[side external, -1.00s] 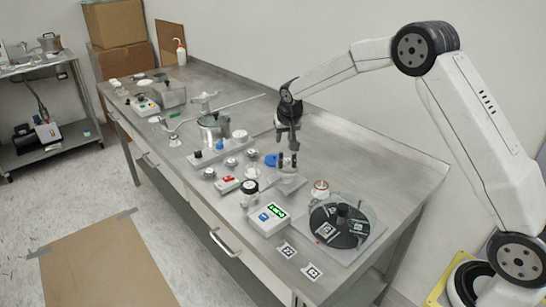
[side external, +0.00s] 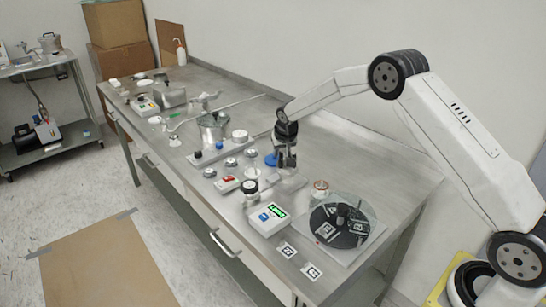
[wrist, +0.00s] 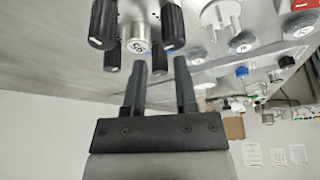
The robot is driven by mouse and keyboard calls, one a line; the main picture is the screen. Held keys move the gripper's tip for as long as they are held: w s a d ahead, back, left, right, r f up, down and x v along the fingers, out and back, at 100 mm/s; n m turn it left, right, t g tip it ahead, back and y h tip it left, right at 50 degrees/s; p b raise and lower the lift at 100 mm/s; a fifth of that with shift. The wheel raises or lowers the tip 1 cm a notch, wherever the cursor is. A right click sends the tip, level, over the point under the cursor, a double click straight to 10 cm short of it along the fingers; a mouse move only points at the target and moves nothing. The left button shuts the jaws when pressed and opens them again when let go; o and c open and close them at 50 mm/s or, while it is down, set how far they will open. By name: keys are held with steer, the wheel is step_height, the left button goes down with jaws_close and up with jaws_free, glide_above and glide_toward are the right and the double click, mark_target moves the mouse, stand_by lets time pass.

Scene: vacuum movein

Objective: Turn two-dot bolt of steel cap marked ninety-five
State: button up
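The steel cap marked 95 (wrist: 137,46) shows at the upper middle of the wrist view, with several black knob-like bolts around it. Two large bolts (wrist: 103,22) (wrist: 173,22) flank it and smaller-looking ones (wrist: 112,58) (wrist: 159,60) show beyond. I cannot make out dots on any bolt. My gripper (wrist: 160,64) is open, with its fingertips apart beside the cap and one smaller-looking bolt showing between them. Whether they touch it I cannot tell. In the side view my gripper (side external: 286,166) points down over the bench and hides most of the cap.
A blue disc (side external: 270,159) lies close left of my gripper. A white box with a green display (side external: 270,217) and a round dark turntable (side external: 340,226) stand nearer the front. Small numbered caps (wrist: 243,42) sit right of the bolts.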

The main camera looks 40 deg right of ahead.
jaws_close()
steer(key=shift+f+n, duration=0.1)
steer(key=shift+n, duration=0.5)
steer(key=shift+d+n+y, duration=0.15)
steer(key=shift+n+y, duration=1.05)
steer(key=shift+n, duration=1.2)
steer(key=shift+d+n+y, duration=0.1)
steer(key=shift+n+y, duration=0.45)
steer(key=shift+n, duration=1.1)
steer(key=shift+n+y, duration=0.55)
steer(key=shift+n, duration=1.1)
steer(key=shift+g, duration=0.3)
